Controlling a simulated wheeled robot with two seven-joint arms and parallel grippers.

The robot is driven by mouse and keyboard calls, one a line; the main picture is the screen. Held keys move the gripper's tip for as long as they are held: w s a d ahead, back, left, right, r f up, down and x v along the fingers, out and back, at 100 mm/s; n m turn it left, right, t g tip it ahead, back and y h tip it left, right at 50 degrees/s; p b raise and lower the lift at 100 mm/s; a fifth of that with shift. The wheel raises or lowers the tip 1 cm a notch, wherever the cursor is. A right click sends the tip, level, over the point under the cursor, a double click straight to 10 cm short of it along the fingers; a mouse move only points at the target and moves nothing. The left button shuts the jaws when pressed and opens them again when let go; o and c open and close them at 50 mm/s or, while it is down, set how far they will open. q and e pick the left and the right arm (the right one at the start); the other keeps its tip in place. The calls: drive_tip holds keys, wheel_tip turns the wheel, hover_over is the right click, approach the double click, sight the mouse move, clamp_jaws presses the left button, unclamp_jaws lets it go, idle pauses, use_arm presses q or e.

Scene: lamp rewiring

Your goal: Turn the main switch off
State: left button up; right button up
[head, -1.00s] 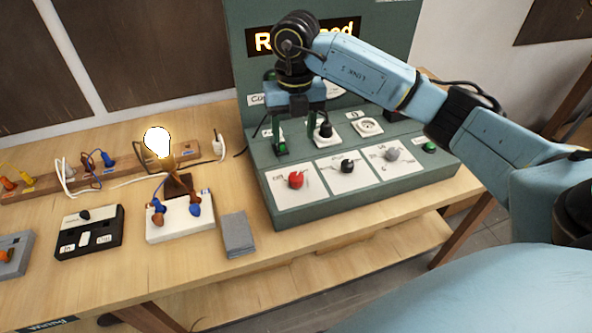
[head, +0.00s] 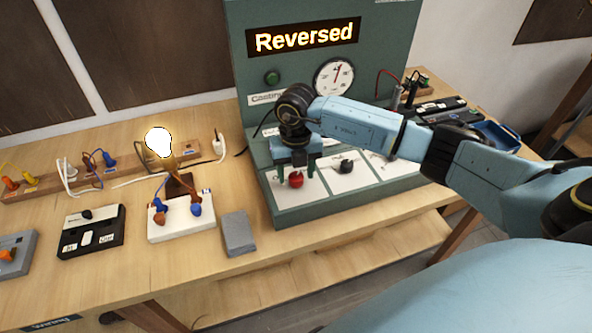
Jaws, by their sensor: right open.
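The green panel (head: 400,180) carries a red knob (head: 296,181), a black knob (head: 346,167) and a grey knob on white plates. The labels are too small to tell which is the main switch. My right gripper (head: 296,175) points down at the red knob, with one finger on each side of it. It is open; whether the fingers touch the knob I cannot tell. The lamp bulb (head: 158,142) glows on its stand. My left gripper is not in view.
A lit sign (head: 303,37) on the upright board reads "Reversed", above a dial gauge (head: 333,77). A black switch box (head: 91,231), a white terminal block (head: 181,219) and a grey block (head: 238,234) lie left of the panel. The table's front edge is clear.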

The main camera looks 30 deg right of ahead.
drive_tip(key=c, duration=1)
drive_tip(key=shift+o, duration=0.2)
